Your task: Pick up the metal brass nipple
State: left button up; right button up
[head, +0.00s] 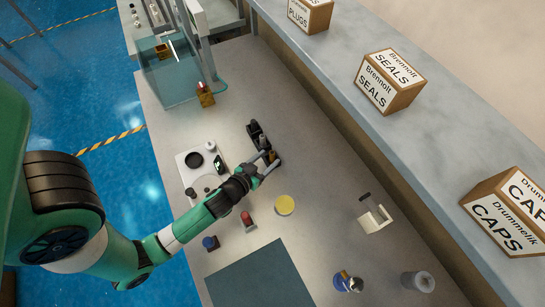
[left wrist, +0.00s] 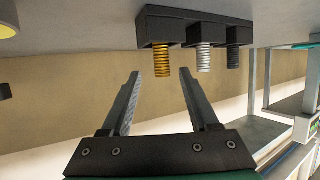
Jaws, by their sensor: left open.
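The brass nipple (left wrist: 162,62) is a gold threaded piece in a black holder (left wrist: 190,30) in the left wrist view. A silver threaded piece (left wrist: 204,58) and a dark one (left wrist: 233,58) sit beside it in the same holder. In the head view the holder (head: 254,130) stands mid-table, with the brass piece (head: 272,156) at its near end. My left gripper (left wrist: 160,73) is open, its two fingers on either side of the brass nipple in the picture; I see no contact. The left gripper (head: 268,163) shows at the holder in the head view. My right gripper is not seen.
A white device with dark discs (head: 190,184) lies left of my left arm. A yellow disc (head: 285,205), a red-topped piece (head: 248,221) and a white stand (head: 375,220) are nearer. A shelf (head: 350,110) with labelled boxes (head: 390,80) runs along the right.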

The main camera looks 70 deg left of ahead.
pick_arm(q)
jog(key=x, duration=0.7)
jog(key=shift+a+f, duration=0.1)
jog(key=shift+a, duration=0.1)
jog(key=shift+s, duration=0.1)
grip_shut()
